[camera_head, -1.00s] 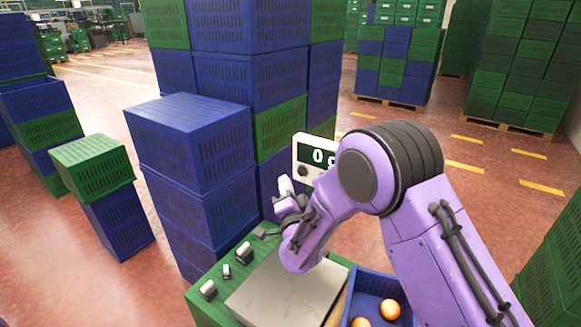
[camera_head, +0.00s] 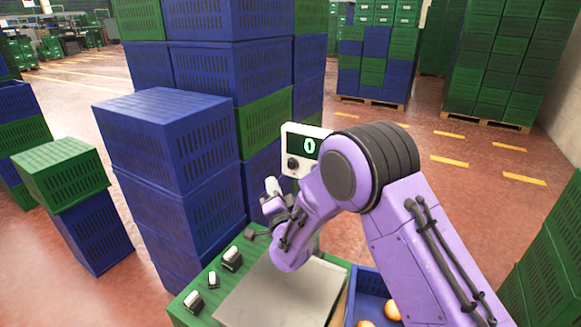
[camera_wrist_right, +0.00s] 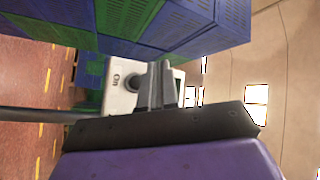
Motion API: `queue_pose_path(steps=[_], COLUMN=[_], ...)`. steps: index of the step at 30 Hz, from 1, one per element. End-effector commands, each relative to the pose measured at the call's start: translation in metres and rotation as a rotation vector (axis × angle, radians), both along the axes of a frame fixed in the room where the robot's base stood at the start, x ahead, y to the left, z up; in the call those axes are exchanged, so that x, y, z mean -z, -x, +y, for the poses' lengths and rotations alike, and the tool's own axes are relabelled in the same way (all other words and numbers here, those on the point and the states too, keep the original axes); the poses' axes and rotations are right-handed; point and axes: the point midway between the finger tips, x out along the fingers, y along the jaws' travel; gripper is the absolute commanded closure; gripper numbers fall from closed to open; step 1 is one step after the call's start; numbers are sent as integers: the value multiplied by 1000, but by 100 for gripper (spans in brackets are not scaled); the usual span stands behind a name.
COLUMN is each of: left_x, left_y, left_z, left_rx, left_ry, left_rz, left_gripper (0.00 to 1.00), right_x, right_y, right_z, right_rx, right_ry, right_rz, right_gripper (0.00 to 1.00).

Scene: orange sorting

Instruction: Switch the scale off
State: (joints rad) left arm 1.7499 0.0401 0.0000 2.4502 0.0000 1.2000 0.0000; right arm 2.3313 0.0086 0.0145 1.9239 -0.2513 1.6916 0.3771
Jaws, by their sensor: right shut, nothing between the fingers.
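The scale's white display head (camera_head: 303,148) stands behind my right arm, which hides part of it. Its screen is lit with a green 0. A dark round knob (camera_head: 292,164) is on its front. The wrist view shows the display head (camera_wrist_right: 118,97) sideways, with the knob (camera_wrist_right: 133,81) and the word On beside it. My right gripper (camera_head: 271,188) is shut and empty, in front of and below the knob. In the wrist view its fingertips (camera_wrist_right: 156,68) overlap the display head beside the knob; contact cannot be told. The metal weighing plate (camera_head: 270,297) lies below. My left gripper is not in view.
Several dark and pale clips or fittings (camera_head: 231,259) sit on the green crate at the plate's left. A blue crate (camera_head: 369,283) with oranges (camera_head: 393,309) is at the plate's right. Tall stacks of blue and green crates (camera_head: 170,125) stand close on the left.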

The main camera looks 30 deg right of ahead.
Motion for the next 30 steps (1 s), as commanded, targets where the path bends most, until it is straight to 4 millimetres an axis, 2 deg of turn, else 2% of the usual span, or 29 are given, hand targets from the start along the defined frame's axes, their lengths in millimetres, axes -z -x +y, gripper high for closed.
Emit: queue_pose_path(steps=[6, 12, 18, 30], left_x=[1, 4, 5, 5], left_y=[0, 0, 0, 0], left_z=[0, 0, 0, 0], left_rx=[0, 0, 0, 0], left_ry=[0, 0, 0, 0], left_rz=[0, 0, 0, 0], left_gripper=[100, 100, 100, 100], right_x=[0, 1, 1, 0], right_y=[-17, -30, -35, -35], right_z=[-29, -49, -57, -58], right_rx=[1, 0, 0, -1], right_ry=[-1, -1, -1, 0], right_rz=[-1, -2, 0, 1], right_gripper=[100, 100, 100, 100])
